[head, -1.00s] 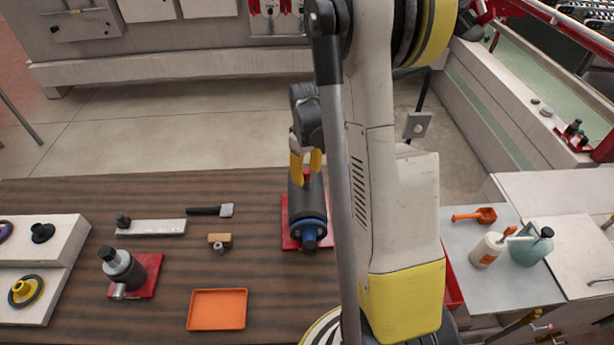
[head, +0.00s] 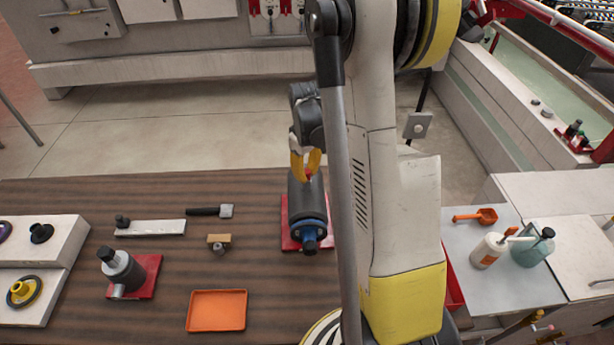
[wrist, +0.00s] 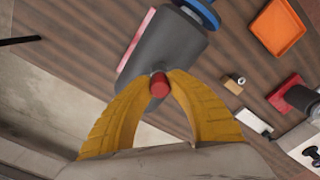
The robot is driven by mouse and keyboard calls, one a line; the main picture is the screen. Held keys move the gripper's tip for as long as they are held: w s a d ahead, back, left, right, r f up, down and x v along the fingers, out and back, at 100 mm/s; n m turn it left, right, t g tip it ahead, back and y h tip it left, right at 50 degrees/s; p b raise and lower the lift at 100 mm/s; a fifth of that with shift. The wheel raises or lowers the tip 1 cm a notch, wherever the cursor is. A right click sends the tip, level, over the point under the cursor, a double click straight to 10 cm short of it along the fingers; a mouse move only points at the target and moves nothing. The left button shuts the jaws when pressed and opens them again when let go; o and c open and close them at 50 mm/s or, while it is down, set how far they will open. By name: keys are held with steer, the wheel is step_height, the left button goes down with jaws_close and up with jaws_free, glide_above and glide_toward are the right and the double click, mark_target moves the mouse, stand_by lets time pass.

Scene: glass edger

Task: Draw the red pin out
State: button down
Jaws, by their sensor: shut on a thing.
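The red pin (wrist: 159,85) shows as a red knob between the two yellow fingertips of my gripper (wrist: 160,78) in the wrist view. My gripper is shut on it. In the head view the red pin (head: 308,173) is a small red spot at the fingertips of my gripper (head: 307,172). It sits at the top of a dark grey cylinder (head: 306,198) with a blue collar (head: 308,227), lying on a red base plate (head: 287,240). How deep the pin sits in the cylinder is hidden.
On the brown striped bench (head: 170,260) are an orange tray (head: 217,311), a second grey cylinder on a red plate (head: 150,270), a scraper (head: 225,211) and a small tan block (head: 219,239). White stepped stands (head: 62,240) are at left. Bottles stand on a side table (head: 500,275) at right.

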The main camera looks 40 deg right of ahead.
steer(key=shift+r+p, duration=0.3)
steer(key=shift+r, duration=0.4)
stand_by(0.3)
steer(key=shift+r+p, duration=1.45)
steer(key=shift+r, duration=1.15)
steer(key=shift+r+p, duration=1.05)
steer(key=shift+r, duration=0.95)
